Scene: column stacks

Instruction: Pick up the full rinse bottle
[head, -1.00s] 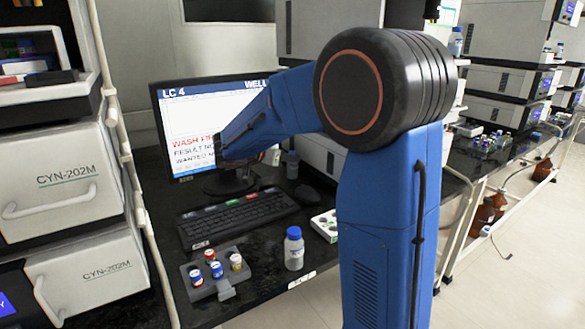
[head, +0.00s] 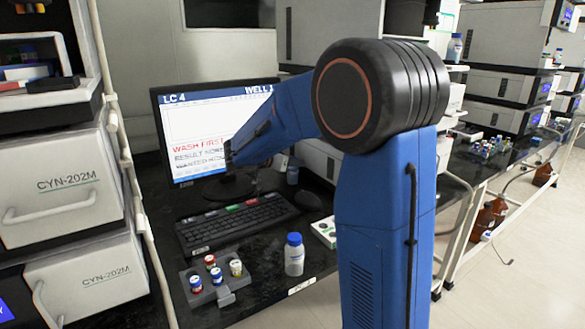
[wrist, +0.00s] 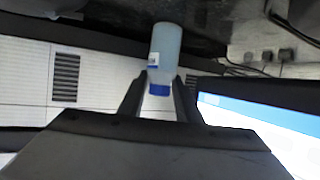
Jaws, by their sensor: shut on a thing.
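In the wrist view my gripper (wrist: 160,98) is shut on a bottle (wrist: 165,45) with a pale blue, see-through body, a white label and a blue cap. The bottle's cap end lies between the two dark fingers. In the head view my forearm reaches left in front of the monitor; the fingers and the held bottle cannot be made out clearly there. Another blue-capped bottle (head: 294,258), with a clear, whitish body, stands upright at the bench's front edge, apart from my arm. A further bluish bottle (head: 292,172) stands right of the monitor.
A monitor (head: 185,125) stands close behind my forearm, with a keyboard (head: 240,222) and mouse (head: 308,200) before it. A grey rack (head: 222,295) holds several capped vials. White instruments (head: 75,195) stand at left. Bare bench shows around the front bottle.

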